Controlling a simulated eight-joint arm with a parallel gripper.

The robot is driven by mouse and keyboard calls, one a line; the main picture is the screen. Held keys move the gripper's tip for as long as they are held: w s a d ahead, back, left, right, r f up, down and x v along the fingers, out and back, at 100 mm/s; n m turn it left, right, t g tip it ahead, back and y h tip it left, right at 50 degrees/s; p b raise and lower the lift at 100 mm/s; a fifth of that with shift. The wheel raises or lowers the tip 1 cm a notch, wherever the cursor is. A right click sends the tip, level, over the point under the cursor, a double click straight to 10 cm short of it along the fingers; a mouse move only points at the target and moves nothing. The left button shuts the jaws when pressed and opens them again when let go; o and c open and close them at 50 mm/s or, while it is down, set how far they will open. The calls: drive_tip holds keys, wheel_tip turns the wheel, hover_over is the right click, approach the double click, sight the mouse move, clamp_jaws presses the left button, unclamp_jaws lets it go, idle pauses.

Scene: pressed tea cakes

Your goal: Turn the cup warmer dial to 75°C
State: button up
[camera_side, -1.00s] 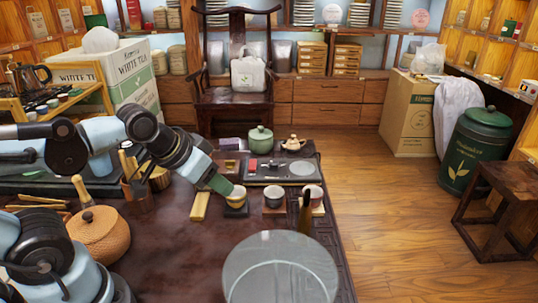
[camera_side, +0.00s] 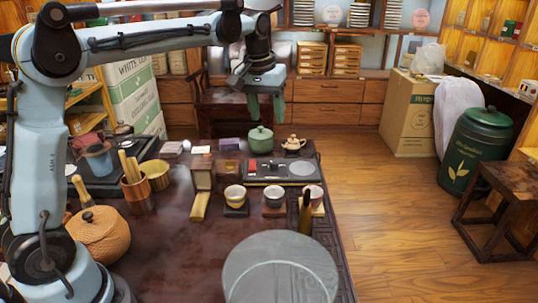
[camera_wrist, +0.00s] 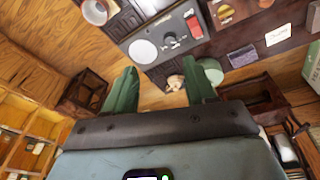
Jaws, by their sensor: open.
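The cup warmer (camera_side: 262,180) is a flat dark grey unit near the back of the table. It has a pale round plate (camera_side: 302,168) at its right and a small red part at its left. In the wrist view, the warmer (camera_wrist: 146,33) shows its round plate (camera_wrist: 143,51), a black dial (camera_wrist: 170,41) and a red piece (camera_wrist: 194,27). The dial's setting cannot be read. My gripper (camera_side: 265,108) is raised high over the back of the table, with green fingers pointing down. In the wrist view, my gripper (camera_wrist: 161,88) is open and empty, apart from the dial.
A green lidded jar (camera_side: 260,140) and a small teapot (camera_side: 293,143) stand just behind the warmer. The air around my gripper is free.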

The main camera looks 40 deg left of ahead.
drive_tip(key=n+g, duration=0.2)
hover_over(274, 162)
wheel_tip(274, 162, down, 5)
wheel_tip(274, 162, down, 13)
drive_tip(key=shift+s+r, duration=0.1)
drive_tip(key=shift+r, duration=0.1)
clamp_jaws()
idle(0.5)
